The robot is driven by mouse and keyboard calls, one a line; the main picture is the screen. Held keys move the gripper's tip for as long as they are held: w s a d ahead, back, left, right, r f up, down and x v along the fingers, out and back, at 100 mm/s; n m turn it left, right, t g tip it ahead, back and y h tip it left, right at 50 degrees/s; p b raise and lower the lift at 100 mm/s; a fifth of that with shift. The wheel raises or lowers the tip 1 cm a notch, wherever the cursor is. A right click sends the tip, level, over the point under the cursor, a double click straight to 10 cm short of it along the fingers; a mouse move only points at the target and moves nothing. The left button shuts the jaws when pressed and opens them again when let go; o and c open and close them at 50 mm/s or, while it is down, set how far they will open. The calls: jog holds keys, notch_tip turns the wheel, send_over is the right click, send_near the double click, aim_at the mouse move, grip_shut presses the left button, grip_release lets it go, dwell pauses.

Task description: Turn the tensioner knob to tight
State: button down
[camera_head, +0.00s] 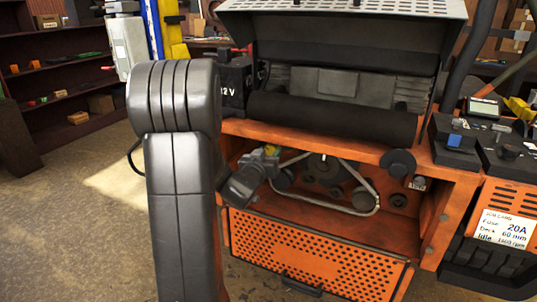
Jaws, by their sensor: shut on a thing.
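My gripper (262,161) is at the left end of the belt compartment in the orange mower body, reached by my grey arm from the left. It is shut at a small part there, which I take to be the tensioner knob. The gripper hides most of that part, and its pointer or marking cannot be read. A small yellow patch (271,150) shows at the gripper's tip. The pale belt (362,178) loops around several dark pulleys (323,168) just right of the gripper.
The perforated orange panel (320,255) hangs open below the compartment. A dark roller (333,118) and raised hood (345,35) are above. A black 12 V box (233,82) stands at upper left. Open floor lies left.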

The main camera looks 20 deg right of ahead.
jog(key=shift+f+b, duration=0.15)
jog(key=shift+b, duration=0.3)
jog(key=shift+f+m+b, duration=0.15)
jog(key=shift+m+b, duration=0.65)
jog(key=shift+b, duration=0.15)
jog(key=m+b, duration=0.3)
jog(key=b, duration=0.1)
jog(key=shift+f, duration=0.1)
jog(key=m+h+b, duration=0.1)
jog(key=m+b, duration=0.4)
jog(key=shift+m, duration=0.4)
jog(key=shift+r, duration=0.2)
jog(key=c, duration=0.8)
grip_release()
